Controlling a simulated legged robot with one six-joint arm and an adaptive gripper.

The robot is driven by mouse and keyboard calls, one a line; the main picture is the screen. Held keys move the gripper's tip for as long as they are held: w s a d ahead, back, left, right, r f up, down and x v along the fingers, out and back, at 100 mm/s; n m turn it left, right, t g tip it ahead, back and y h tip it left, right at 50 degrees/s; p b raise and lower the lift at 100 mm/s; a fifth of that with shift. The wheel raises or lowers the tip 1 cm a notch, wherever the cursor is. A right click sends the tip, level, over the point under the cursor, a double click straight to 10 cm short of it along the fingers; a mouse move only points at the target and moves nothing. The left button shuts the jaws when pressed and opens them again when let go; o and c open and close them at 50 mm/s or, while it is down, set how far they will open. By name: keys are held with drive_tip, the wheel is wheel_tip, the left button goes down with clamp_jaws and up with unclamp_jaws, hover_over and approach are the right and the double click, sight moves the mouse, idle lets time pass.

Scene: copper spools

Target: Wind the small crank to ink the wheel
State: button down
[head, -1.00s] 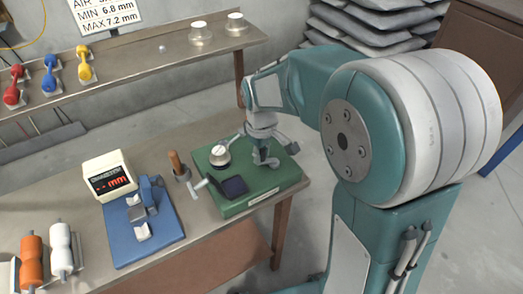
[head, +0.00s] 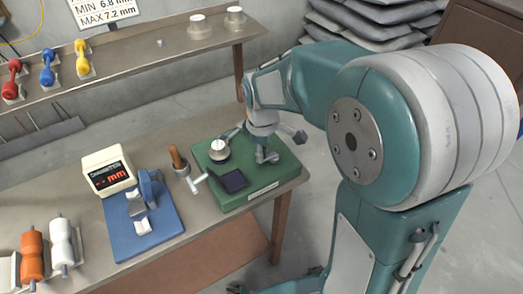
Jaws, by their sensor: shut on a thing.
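A green inking stand (head: 270,184) sits at the right end of the bench. A pale round wheel (head: 218,150) is on its back left part. A dark square pad (head: 233,181) lies in front of the wheel, and a white T-shaped handle (head: 198,180) sticks out at the stand's left side. My gripper (head: 267,157) points down over the right half of the stand, to the right of the wheel. It is shut on what seems to be the small crank, which the fingers hide. I cannot make out the crank's angle.
A blue gauge stand (head: 168,228) and a white display box (head: 106,170) are left of the stand. A wooden-handled tool (head: 178,160) stands between them and it. Orange (head: 32,257) and white spools (head: 61,243) are at the front left. A shelf (head: 150,52) runs behind.

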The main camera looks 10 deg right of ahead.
drive_tip(key=shift+c, duration=2.4)
unclamp_jaws()
wheel_tip(320, 180, up, 12)
drive_tip(key=shift+f, duration=0.1)
